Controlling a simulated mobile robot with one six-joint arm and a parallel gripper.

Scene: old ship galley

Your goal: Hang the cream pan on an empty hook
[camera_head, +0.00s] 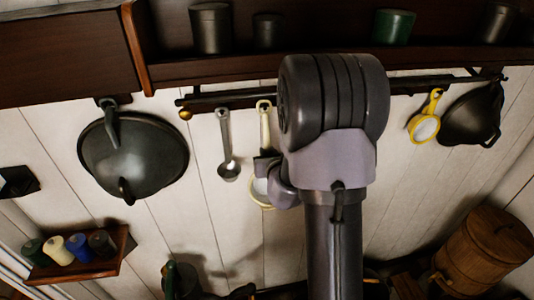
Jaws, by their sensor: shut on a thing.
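The cream pan (265,127) is upright against the plank wall, left of my wrist, with its handle up and its round end low. The handle's top is at the dark rail (228,97); I cannot tell whether it is on a hook or only in front of it. My gripper (266,166) shows as a small dark part at the pan's lower handle, shut on the pan. My wrist and arm hide most of the gripper, part of the pan's round end and the middle of the rail, so any empty hooks there are hidden.
A grey ladle (228,152) hangs just left of the pan. A yellow strainer (425,122) and a black pan (472,115) hang at right. A shelf (240,70) with several canisters runs above; a wooden barrel (480,250) stands lower right.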

